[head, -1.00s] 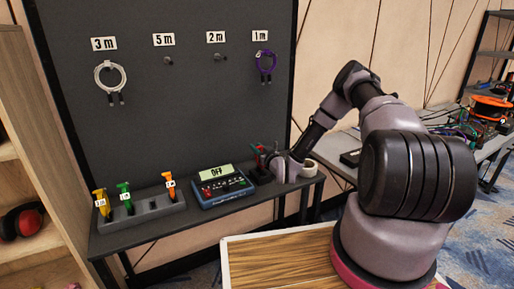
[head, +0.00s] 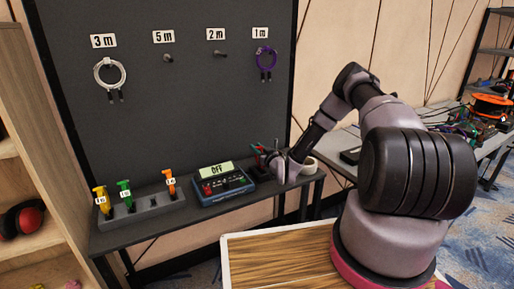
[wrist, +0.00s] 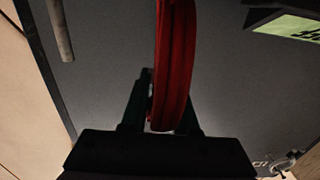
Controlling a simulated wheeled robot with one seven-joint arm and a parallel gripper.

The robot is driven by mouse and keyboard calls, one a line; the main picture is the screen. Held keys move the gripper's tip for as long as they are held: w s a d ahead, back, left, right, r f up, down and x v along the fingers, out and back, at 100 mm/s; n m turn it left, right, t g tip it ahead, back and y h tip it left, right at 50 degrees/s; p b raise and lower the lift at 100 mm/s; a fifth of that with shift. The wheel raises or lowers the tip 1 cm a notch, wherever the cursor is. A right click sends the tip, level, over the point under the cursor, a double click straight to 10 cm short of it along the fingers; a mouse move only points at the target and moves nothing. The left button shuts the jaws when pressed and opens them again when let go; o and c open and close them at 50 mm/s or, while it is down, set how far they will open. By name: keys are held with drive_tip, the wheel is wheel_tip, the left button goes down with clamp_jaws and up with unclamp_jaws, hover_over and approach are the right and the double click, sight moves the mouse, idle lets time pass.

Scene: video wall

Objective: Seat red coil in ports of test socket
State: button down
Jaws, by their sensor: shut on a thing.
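A red coil (wrist: 173,65) stands edge-on between the two dark fingers of my gripper (wrist: 162,112) in the wrist view. My gripper is shut on it near its lower end; the coil's upper part runs out of the picture. In the head view my gripper (head: 267,154) is at the right end of the narrow dark table, just right of the blue tester, and the coil is too small to make out clearly there. The tester (head: 235,187) has a screen (head: 216,169) reading OFF and red parts on its face. Its individual ports cannot be made out. The screen also shows in the wrist view (wrist: 291,26).
A grey rack (head: 148,213) with yellow, green and orange tagged tools stands left of the tester. White (head: 109,74) and purple (head: 266,62) cables hang on the dark wall panel; the 5 m and 2 m pegs are bare. A roll (head: 308,166) sits right of my gripper.

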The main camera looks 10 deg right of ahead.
idle(0.3)
drive_tip(key=c, duration=0.6)
unclamp_jaws()
drive_tip(key=v, duration=1)
drive_tip(key=shift+s+d, duration=0.15)
drive_tip(key=shift+s, duration=0.25)
